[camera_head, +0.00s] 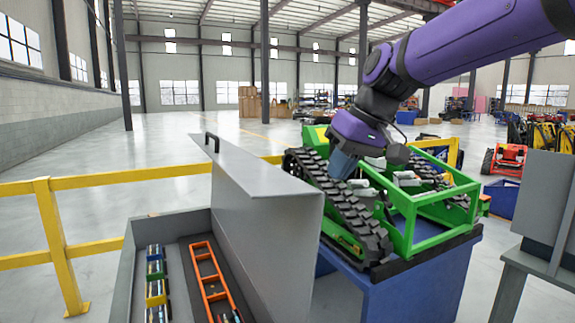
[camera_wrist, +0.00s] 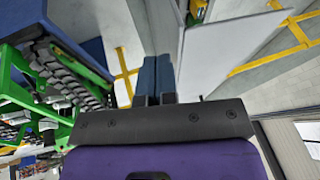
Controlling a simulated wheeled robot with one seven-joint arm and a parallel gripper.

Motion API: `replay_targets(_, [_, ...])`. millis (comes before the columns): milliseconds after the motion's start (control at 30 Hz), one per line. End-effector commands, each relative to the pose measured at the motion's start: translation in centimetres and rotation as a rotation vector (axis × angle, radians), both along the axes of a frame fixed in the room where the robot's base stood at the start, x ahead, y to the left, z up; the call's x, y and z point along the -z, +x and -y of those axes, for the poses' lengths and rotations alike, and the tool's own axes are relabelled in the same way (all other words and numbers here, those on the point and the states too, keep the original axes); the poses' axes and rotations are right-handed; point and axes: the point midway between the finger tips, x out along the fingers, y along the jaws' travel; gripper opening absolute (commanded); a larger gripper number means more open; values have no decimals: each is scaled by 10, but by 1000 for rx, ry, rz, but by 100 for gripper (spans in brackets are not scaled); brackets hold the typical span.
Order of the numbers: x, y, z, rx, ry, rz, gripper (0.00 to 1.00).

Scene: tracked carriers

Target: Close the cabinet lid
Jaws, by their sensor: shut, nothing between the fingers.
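The grey cabinet (camera_head: 128,262) stands at the lower left with its lid (camera_head: 262,240) raised and open. A dark handle (camera_head: 211,142) is on the lid's upper far edge. In the wrist view the lid (camera_wrist: 228,45) is a pale panel just right of the fingers, with a gap at their tips. My gripper (camera_head: 342,166) is right of the lid in the head view, in front of the tracked carrier, pointing down. Its blue fingers are together and empty in the wrist view (camera_wrist: 156,78). Whether it touches the lid cannot be told from the head view.
An orange tray (camera_head: 209,282) and small coloured holders (camera_head: 155,275) lie inside the cabinet. A green tracked carrier (camera_head: 408,222) sits on a blue stand (camera_head: 430,285) close to the right. A yellow rail (camera_head: 120,181) runs behind the cabinet. A grey table (camera_head: 530,262) stands far right.

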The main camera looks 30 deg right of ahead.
Motion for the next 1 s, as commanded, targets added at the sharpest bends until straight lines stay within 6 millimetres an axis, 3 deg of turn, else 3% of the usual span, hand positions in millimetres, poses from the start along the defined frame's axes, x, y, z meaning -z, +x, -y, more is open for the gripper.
replay_targets(33, [-6, 19, 9, -5, 29, -1, 0])
replay_targets(200, [-25, 73, 38, -50, 126, 28, 0])
replay_targets(400, [-37, 116, 67, -90, 195, 77, 0])
replay_targets(667, [-36, 132, 74, -108, 215, 100, 0])
replay_targets(1000, [8, 153, 47, -107, 215, 96, 0])
